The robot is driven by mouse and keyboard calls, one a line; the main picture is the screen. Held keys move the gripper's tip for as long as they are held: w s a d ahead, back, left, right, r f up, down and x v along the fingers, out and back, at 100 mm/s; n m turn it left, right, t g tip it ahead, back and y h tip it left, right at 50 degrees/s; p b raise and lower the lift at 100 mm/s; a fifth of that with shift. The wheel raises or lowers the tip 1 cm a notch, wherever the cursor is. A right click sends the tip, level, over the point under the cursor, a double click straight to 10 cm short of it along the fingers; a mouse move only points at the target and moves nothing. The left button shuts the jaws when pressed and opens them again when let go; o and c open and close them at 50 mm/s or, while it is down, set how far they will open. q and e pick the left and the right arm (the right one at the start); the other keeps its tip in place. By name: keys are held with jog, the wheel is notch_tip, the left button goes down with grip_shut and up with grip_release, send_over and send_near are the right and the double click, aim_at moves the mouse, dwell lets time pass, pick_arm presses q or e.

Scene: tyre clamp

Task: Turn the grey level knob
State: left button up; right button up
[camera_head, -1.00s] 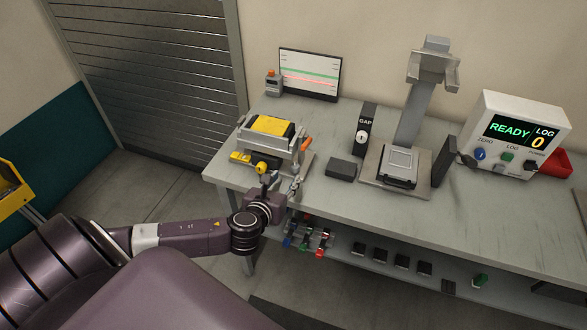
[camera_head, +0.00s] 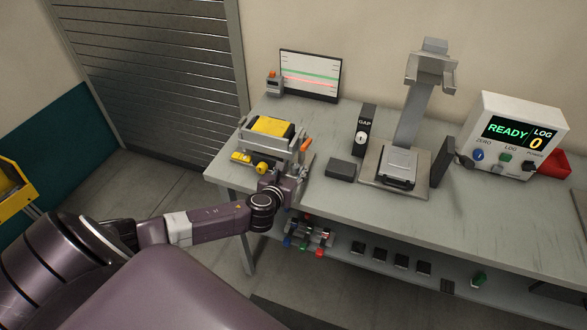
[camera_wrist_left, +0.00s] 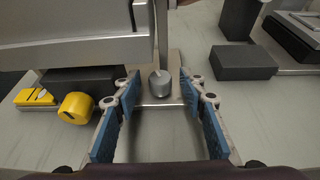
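The grey level knob (camera_wrist_left: 160,84) is a small upright cylinder at the front of the clamp fixture (camera_head: 284,150), below a thin rod. In the left wrist view, my left gripper (camera_wrist_left: 158,88) is open, with its blue-padded fingers to the left and right of the knob. The fingertips look apart from it, and I cannot tell how far. In the head view, my left gripper (camera_head: 285,183) is at the fixture's front right corner and I cannot make out the knob. My right gripper is not in view.
A yellow knob (camera_wrist_left: 76,108) and yellow block (camera_wrist_left: 36,98) lie left of my left gripper. A dark grey block (camera_head: 341,168) lies to the right. The fixture's pale body (camera_wrist_left: 75,40) overhangs close by. The table (camera_head: 420,225) is clear at its front right.

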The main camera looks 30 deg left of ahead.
pick_arm(q)
grip_shut()
jog(key=shift+d+r+n+g+y+p, duration=0.1)
jog(key=shift+d+n+g+y+p, duration=0.1)
jog(key=shift+n+y+p, duration=0.3)
jog(key=shift+d+r+n+g+y+p, duration=0.1)
jog(key=shift+n+g+y+p, duration=0.1)
jog(key=shift+n+y+p, duration=0.25)
jog(key=shift+w+f+n+g+y, duration=0.15)
jog(key=shift+n+g+y, duration=0.45)
jog(key=shift+n+y, duration=0.55)
jog(key=shift+n+g+y, duration=0.5)
jog(key=shift+n+y, duration=0.2)
jog(key=shift+y, duration=0.1)
grip_release()
jog(key=shift+d, duration=0.1)
